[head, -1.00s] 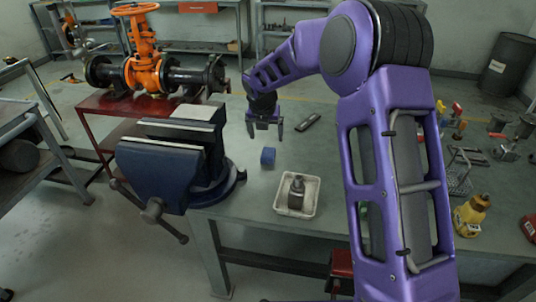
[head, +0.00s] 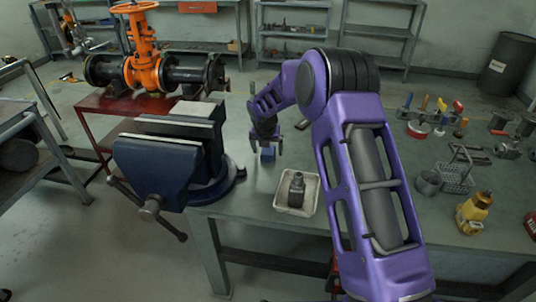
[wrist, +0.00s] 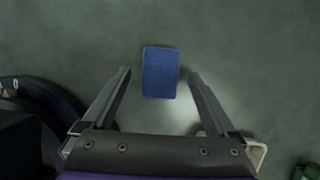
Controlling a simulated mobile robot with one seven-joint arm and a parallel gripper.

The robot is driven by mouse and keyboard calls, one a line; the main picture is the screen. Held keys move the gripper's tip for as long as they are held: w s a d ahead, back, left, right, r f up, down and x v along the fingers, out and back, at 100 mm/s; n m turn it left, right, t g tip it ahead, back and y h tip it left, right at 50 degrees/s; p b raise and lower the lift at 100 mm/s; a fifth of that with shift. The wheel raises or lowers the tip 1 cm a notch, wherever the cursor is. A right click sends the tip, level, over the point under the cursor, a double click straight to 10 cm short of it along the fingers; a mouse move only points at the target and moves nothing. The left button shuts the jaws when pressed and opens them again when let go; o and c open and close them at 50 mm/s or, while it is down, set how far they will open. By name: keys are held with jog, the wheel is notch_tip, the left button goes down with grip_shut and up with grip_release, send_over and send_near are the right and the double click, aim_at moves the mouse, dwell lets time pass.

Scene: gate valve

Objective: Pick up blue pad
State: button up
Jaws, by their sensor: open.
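The blue pad (head: 268,154) is a small blue block on the grey workbench, between the vise and the white tray. In the wrist view the blue pad (wrist: 160,73) lies between and just beyond the fingertips, with its long side along the fingers. My gripper (head: 266,143) is above the pad, pointing down, with one finger on each side. In the wrist view my gripper (wrist: 159,73) is open and empty, with a gap on both sides of the pad. The exact height above the pad is hard to tell.
A blue bench vise (head: 175,155) stands close left of the pad. A white tray (head: 280,206) holding a dark metal part is in front and right. Tools, a wire basket (head: 457,178) and a yellow bottle (head: 473,213) are farther right. An orange valve (head: 143,68) stands behind left.

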aim_at(268, 152)
jog(key=c, duration=1.4)
jog(key=shift+c, duration=0.2)
jog(key=shift+r, duration=0.15)
notch_tip(268, 152, up, 10)
jog(key=p, duration=0.1)
